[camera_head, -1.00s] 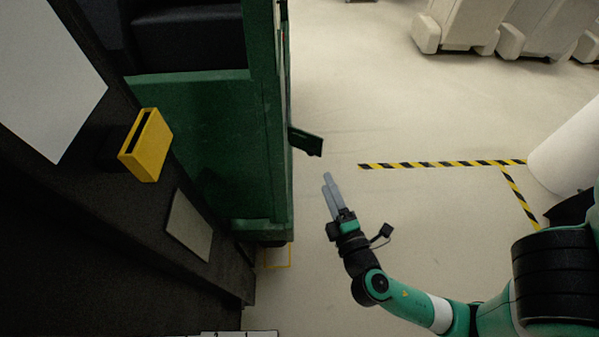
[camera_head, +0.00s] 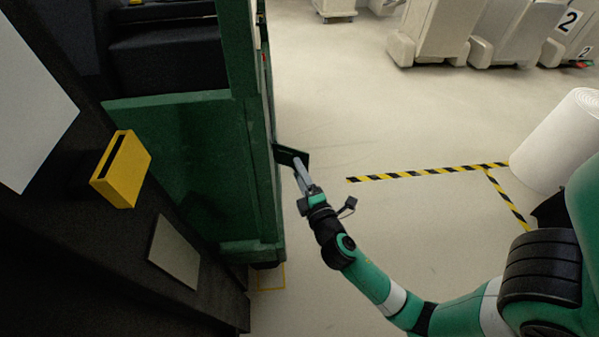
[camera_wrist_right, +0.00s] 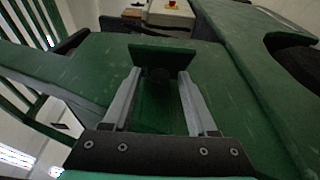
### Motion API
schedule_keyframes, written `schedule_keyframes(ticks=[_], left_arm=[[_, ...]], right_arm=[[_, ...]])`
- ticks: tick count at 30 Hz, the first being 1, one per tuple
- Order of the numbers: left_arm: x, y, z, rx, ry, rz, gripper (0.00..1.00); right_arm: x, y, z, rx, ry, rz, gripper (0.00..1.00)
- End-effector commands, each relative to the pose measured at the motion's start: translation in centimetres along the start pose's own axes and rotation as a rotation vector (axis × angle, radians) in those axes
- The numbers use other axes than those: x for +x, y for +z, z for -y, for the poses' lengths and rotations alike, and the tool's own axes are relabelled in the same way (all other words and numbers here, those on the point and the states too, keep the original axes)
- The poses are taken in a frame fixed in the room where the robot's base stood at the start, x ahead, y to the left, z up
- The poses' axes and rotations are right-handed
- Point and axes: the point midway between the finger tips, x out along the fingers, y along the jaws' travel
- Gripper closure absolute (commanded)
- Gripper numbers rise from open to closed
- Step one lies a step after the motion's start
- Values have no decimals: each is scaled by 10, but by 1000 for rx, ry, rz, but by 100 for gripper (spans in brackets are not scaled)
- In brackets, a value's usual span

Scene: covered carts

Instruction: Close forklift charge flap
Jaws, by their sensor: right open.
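The green forklift (camera_head: 180,130) stands at the left of the head view. Its small dark green charge flap (camera_head: 291,155) sticks out from the forklift's side, swung open. In the right wrist view the flap (camera_wrist_right: 163,54) appears as a green plate just beyond the fingertips. My right gripper (camera_head: 298,165) is open, its fingertips at the flap in the head view; whether they touch it I cannot tell. In the wrist view its two grey fingers (camera_wrist_right: 158,76) stand apart with nothing held between them. My left gripper is not in view.
A yellow box (camera_head: 121,170) is at the left on a dark surface. A white roll (camera_head: 558,140) stands at the right. Pale covered carts (camera_head: 480,35) line the back. The floor right of the forklift is open, marked with black-yellow tape (camera_head: 425,172).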

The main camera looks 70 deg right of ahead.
Motion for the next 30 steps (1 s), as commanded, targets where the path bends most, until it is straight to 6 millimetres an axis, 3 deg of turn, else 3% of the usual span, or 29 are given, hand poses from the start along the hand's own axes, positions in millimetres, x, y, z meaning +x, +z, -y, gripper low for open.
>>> schedule_keyframes(ticks=[8, 18, 30], left_arm=[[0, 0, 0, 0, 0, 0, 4], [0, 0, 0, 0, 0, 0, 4], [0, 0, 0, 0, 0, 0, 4]], right_arm=[[2, 0, 0, 0, 0, 0, 42], [2, 0, 0, 0, 0, 0, 100], [2, 0, 0, 0, 0, 0, 100]])
